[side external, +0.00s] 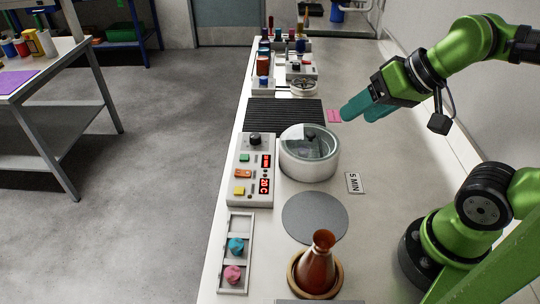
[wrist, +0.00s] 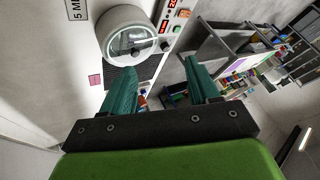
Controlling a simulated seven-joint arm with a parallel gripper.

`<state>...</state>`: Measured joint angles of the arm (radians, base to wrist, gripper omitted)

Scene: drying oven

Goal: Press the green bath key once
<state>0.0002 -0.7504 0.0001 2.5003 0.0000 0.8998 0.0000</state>
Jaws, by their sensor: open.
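The green bath key (side external: 244,157) is a small square button on the grey control panel (side external: 237,196), below a black knob (side external: 254,139). Orange (side external: 243,173) and yellow (side external: 239,190) keys sit below it, beside red displays. The round white bath (side external: 309,170) with a glass lid stands right of the panel. My gripper (side external: 357,110), with teal fingers, is open and empty in the air, right of and beyond the bath, away from the key.
A black ribbed mat (side external: 284,112) and several bottles lie beyond the panel. A grey disc (side external: 315,217), a copper flask (side external: 318,265) and a tray (side external: 235,253) with blue and pink pieces are nearer. A "5 MIN" card (side external: 354,183) lies right of the bath.

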